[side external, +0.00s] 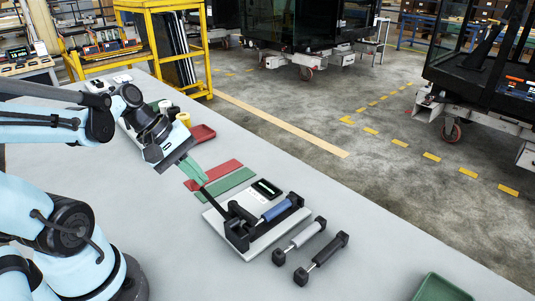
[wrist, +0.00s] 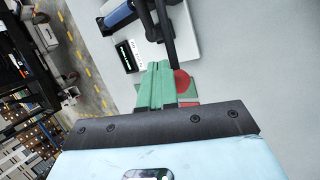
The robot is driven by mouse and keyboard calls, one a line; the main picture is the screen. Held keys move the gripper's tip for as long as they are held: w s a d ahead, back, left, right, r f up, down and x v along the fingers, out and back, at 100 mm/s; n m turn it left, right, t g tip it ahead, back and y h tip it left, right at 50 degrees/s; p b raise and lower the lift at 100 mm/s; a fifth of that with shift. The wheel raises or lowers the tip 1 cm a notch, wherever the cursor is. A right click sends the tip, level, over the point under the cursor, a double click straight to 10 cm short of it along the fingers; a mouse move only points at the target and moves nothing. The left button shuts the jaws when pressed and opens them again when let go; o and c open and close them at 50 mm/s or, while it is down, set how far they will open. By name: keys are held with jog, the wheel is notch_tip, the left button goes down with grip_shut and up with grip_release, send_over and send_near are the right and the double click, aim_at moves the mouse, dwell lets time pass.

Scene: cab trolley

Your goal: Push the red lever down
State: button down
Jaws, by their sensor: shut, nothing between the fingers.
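The red lever has a round red knob (wrist: 182,80) on a black rod (wrist: 167,38) in the wrist view. In the side view its black rod (side external: 213,197) rises from the device toward my gripper; the knob is hard to make out there. The device is a white plate (side external: 231,239) with a black frame, a blue cylinder (side external: 277,209) and a dark screen (side external: 267,188). My gripper (side external: 195,173) has green fingers, shut and empty, close to the lever's raised end. In the wrist view the fingers (wrist: 157,72) are beside the knob; I cannot tell whether they touch it.
A red strip (side external: 214,176) and a green strip (side external: 226,185) lie flat behind the lever. A red tray (side external: 202,133) is farther back, a green tray (side external: 440,289) at front right.

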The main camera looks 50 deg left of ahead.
jog(key=shift+a+f, duration=0.25)
jog(key=shift+f, duration=0.2)
jog(key=shift+a+f, duration=0.2)
jog(key=shift+f, duration=0.25)
dwell(1.0)
jog(key=shift+r, duration=0.1)
dwell(0.4)
jog(key=shift+d+r, duration=0.35)
jog(key=shift+r, duration=0.5)
jog(key=shift+d+r, duration=0.3)
jog(key=shift+r, duration=0.6)
jog(key=shift+d+r, duration=0.35)
jog(key=shift+r, duration=0.5)
jog(key=r, duration=0.1)
jog(key=d+r, duration=0.1)
jog(key=r, duration=0.2)
jog(key=shift+d+r, duration=0.35)
